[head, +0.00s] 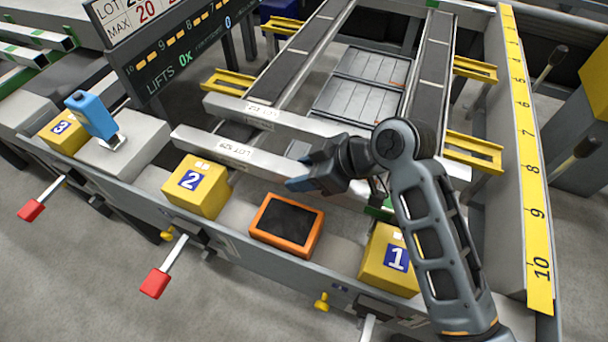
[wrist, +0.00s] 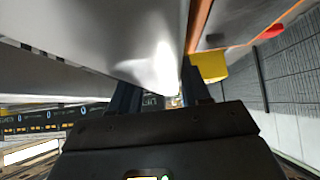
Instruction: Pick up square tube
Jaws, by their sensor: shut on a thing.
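Two silver square tubes lie slantwise across the rails in the head view. The nearer square tube (head: 225,148) carries a printed label and runs right until my gripper hides it. The farther tube (head: 250,108) lies parallel behind it. My gripper (head: 302,183) is at the nearer tube, its dark blue fingers closed on it. In the wrist view, a bright metal surface (wrist: 150,55), which I take to be this tube, fills the space between my gripper's fingers (wrist: 158,85). The exact contact is hidden, and I cannot tell whether the tube is lifted.
An orange-framed dark panel (head: 286,224) sits just in front of my gripper. Yellow blocks marked 2 (head: 196,186) and 1 (head: 391,258) flank it. A yellow numbered scale (head: 531,190) borders the right side. Yellow brackets (head: 473,150) stick out along the rails.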

